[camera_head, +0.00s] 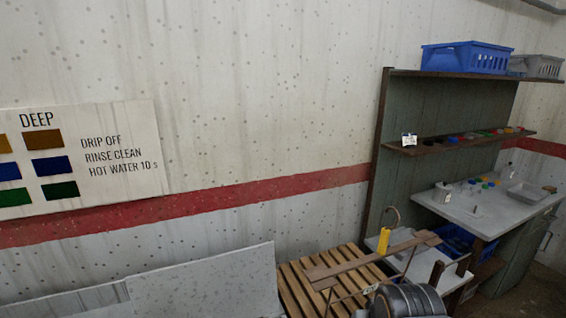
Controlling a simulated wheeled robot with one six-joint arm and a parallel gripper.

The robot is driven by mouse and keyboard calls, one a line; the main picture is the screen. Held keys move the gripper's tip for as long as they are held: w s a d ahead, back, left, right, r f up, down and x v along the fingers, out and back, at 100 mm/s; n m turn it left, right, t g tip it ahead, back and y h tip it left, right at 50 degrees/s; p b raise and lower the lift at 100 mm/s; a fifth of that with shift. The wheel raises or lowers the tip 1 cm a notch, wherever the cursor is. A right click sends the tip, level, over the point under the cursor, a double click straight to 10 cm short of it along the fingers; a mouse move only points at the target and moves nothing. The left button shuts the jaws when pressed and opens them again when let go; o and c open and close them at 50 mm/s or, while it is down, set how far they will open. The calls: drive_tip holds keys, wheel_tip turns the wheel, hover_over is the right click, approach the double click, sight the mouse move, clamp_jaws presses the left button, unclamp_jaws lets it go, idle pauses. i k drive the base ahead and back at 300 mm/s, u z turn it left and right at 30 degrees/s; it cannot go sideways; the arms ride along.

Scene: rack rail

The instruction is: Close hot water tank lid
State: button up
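A pale grey flat panel (205,285) rises along the bottom edge left of centre, tilted, in front of the wall. It may be the lid of the hot water tank, but I cannot tell for sure. No tank opening shows, and the panel's lower part is cut off by the frame. My gripper is not clearly visible. A dark grey rounded part at the bottom right of centre may belong to my arm.
A slatted wooden rack (315,284) stands right of the panel, with a yellow-handled hooked tool (384,240) above its right side. A white worktop (485,208) with small items and a shelf with a blue crate (467,57) stand at right. A sign (80,155) hangs left.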

sight(242, 284)
drive_tip(key=k, duration=0.45)
drive_tip(key=u, duration=0.3)
drive_tip(key=i, duration=0.3)
drive_tip(key=u, duration=0.85)
drive_tip(key=k, duration=0.45)
drive_tip(key=u, duration=0.75)
drive_tip(key=i, duration=0.95)
drive_tip(key=z, duration=0.75)
